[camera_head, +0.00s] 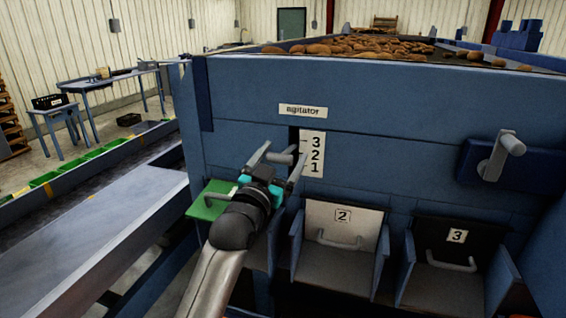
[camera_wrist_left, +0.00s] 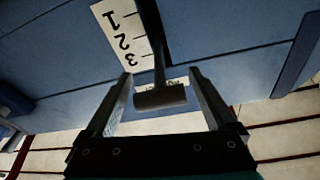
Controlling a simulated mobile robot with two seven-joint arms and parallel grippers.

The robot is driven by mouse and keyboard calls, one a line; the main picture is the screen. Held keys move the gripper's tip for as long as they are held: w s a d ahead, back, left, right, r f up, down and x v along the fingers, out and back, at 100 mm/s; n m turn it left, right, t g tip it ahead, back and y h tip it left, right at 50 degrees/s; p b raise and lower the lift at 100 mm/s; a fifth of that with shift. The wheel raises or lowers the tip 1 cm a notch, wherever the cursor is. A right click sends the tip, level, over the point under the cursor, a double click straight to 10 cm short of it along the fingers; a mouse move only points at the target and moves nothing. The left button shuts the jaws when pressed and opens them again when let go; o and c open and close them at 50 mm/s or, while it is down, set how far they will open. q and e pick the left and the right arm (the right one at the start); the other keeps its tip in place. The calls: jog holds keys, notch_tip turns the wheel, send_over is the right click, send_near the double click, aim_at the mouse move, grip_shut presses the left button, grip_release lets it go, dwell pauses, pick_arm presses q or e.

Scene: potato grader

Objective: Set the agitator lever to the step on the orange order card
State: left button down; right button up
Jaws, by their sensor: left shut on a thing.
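The agitator lever (camera_wrist_left: 160,98) is a grey crossbar on a dark stem. It comes out of a slot in the blue panel, beside a white scale (camera_head: 312,155) marked 3, 2, 1 from top to bottom. The "agitator" label (camera_head: 303,111) is above the slot. I see no orange order card. My right gripper is not in view.
Below the panel are bins with plates marked 2 (camera_head: 343,217) and 3 (camera_head: 457,236). A green plate (camera_head: 211,200) is left of my gripper. A grey crank handle (camera_head: 505,150) sticks out at the right. A conveyor (camera_head: 110,215) runs along the left. Potatoes (camera_head: 350,47) lie on top.

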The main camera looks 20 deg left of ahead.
pick_arm(q)
notch_tip(320, 180, down, 9)
jog(key=w+t+b, duration=0.1)
jog(key=t+b, duration=0.2)
jog(key=b, duration=0.7)
jog(key=shift+f, duration=0.2)
grip_release()
jog(key=shift+d, duration=0.1)
jog(key=shift+r, duration=0.1)
jog(key=v, duration=1.5)
jog(key=shift+f, duration=0.25)
